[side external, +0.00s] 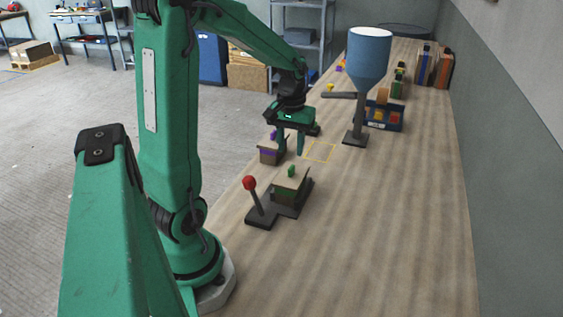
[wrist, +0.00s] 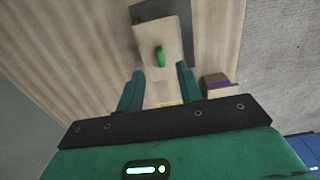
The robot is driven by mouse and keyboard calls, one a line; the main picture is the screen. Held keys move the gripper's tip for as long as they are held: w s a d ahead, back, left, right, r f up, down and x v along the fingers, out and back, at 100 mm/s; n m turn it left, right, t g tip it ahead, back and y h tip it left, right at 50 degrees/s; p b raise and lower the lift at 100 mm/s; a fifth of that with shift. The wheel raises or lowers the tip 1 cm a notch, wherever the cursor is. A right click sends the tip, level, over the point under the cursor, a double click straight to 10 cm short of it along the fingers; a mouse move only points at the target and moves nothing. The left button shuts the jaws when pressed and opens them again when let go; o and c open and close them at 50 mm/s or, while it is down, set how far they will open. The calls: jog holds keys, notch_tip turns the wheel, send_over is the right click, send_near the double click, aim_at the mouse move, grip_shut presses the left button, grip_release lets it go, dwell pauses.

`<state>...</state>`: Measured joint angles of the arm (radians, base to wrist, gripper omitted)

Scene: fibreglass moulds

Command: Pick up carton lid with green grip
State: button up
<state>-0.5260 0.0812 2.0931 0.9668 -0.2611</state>
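The carton lid with the green grip (side external: 286,179) is a beige slab lying on a carton on the dark plate of a lever stand, in the middle of the side view. Its small upright green grip (side external: 291,170) stands on top. In the wrist view the lid (wrist: 150,40) lies ahead of the fingers, with the green grip (wrist: 160,57) roughly centred between their lines. My gripper (side external: 290,154) is open and empty, its fingers pointing down, above the table and beyond the lid in the side view. It also shows in the wrist view (wrist: 159,70).
A carton with a purple grip (side external: 269,155) stands close beside my fingers at the left table edge. A red-knobbed lever (side external: 250,184) rises beside the lid's carton. A yellow outline (side external: 320,152), a blue hopper (side external: 369,55) and a blue bin (side external: 385,116) are farther right. The near right table is clear.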

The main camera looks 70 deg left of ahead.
aim_at(291, 167)
jog(key=shift+f, duration=1.1)
jog(key=shift+f, duration=0.1)
jog(key=shift+w+a+f, duration=0.1)
jog(key=shift+f, duration=1.15)
jog(key=shift+w+a+f, duration=0.1)
jog(key=shift+f, duration=1.15)
grip_shut()
